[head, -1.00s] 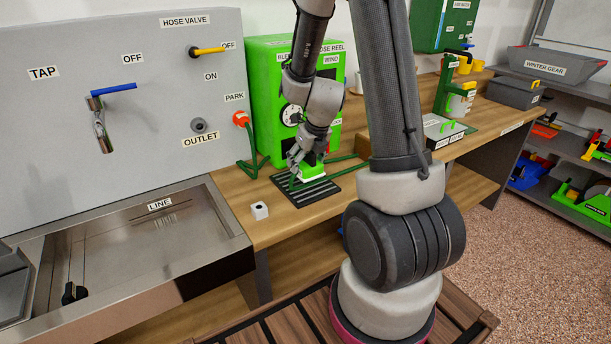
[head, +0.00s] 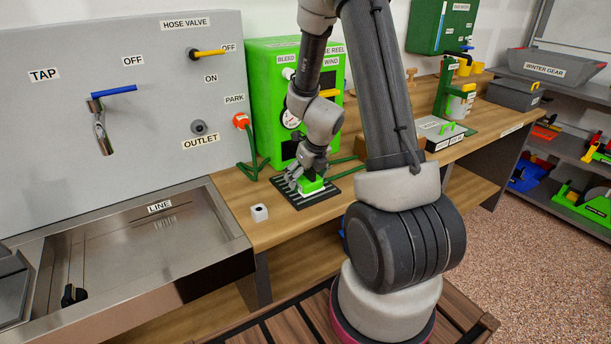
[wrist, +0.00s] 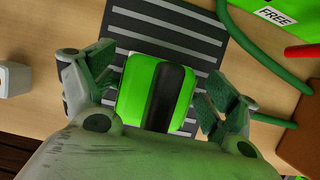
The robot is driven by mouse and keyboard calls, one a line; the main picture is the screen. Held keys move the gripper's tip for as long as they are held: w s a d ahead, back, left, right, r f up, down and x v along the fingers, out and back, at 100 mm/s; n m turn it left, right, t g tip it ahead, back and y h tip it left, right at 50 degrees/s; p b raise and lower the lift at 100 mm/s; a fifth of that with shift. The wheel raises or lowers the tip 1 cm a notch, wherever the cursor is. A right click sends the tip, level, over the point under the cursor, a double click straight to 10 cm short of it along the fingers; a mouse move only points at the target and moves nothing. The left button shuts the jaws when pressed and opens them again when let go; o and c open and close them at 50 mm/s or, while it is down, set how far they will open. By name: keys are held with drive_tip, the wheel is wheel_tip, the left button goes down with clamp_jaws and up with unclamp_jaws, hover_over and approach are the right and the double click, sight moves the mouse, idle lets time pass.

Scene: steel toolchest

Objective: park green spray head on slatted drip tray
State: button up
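The green spray head (head: 313,186) sits over the dark slatted drip tray (head: 327,194) on the wooden bench, and appears to rest on it. In the wrist view the green head (wrist: 182,88) has a dark band across its middle and lies over the tray (wrist: 195,22). My gripper (head: 303,178) is around the head from above. Its fingers (wrist: 155,95) stand apart on either side of the head, with small gaps visible, so it looks open. The head's underside and near end are hidden by my gripper.
A steel sink (head: 205,225) lies left.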

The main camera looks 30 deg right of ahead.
drive_tip(key=shift+r, duration=0.15)
drive_tip(key=v, duration=1.1)
drive_tip(key=shift+r, duration=0.25)
drive_tip(key=shift+s+a+r, duration=0.1)
drive_tip(key=shift+s+r, duration=0.05)
drive_tip(key=shift+r, duration=0.15)
drive_tip(key=s+a+r+n, duration=0.2)
drive_tip(key=s+r+n, duration=0.5)
drive_tip(key=n, duration=1)
drive_tip(key=s+a+r+n, duration=0.3)
drive_tip(key=s+r+n, duration=0.5)
drive_tip(key=s+n, duration=0.6)
drive_tip(key=n, duration=0.4)
drive_tip(key=shift+r+n, duration=0.25)
drive_tip(key=shift+n, duration=0.05)
